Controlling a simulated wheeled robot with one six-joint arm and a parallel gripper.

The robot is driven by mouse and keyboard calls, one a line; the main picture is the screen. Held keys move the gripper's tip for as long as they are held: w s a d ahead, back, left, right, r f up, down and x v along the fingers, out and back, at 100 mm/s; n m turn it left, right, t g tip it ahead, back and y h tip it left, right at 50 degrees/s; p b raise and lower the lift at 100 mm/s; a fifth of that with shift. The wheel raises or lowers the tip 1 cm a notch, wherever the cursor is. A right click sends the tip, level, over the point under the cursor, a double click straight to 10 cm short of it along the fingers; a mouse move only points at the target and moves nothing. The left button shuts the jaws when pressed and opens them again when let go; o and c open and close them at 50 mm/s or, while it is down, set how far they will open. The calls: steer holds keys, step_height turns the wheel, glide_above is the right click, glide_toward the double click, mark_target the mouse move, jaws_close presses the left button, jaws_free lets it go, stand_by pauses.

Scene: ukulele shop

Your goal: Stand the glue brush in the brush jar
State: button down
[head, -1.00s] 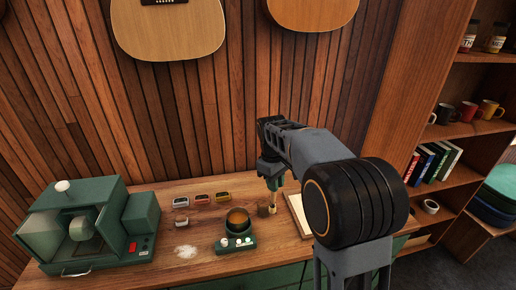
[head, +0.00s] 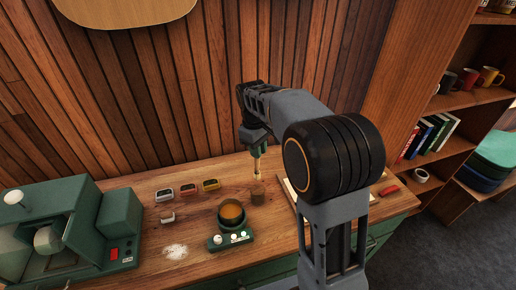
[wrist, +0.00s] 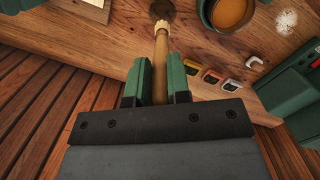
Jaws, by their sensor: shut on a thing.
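My gripper (head: 257,152) is shut on the glue brush and holds it upright, tip down, over the workbench. The glue brush (head: 257,170) has a wooden handle and a pale tip; it also shows between the green fingers in the wrist view (wrist: 161,60). The brush jar (head: 258,194) is a small brown cup on the bench, lined up below the brush tip. In the wrist view the dark jar (wrist: 162,8) shows just past the tip, partly cut off by the top edge. The tip looks above the jar; I cannot tell the exact gap.
A glue pot (head: 232,217) on a green base stands left of the jar. Small grey, red and yellow items (head: 188,191) lie behind it. A large green machine (head: 60,235) fills the bench's left end. A pale framed board (head: 292,196) lies to the right.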

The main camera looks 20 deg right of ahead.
steer(key=shift+f+b, duration=3.5)
steer(key=shift+f, duration=1.55)
steer(key=c, duration=1)
jaws_free()
step_height(320, 180, up, 14)
steer(key=w, duration=0.1)
steer(key=shift+w+a+f, duration=0.15)
steer(key=shift+a, duration=0.3)
steer(key=m+t, duration=0.2)
steer(key=m, duration=0.2)
glide_above(258, 169)
step_height(258, 169, down, 6)
steer(key=s+f+m+t, duration=0.1)
steer(key=s+f, duration=0.1)
steer(key=s, duration=0.7)
steer(key=s+f+m+t, duration=0.1)
steer(key=s+m+t, duration=0.1)
steer(key=s, duration=0.7)
steer(key=shift+f+t+y, duration=0.3)
steer(key=shift+f+y, duration=0.1)
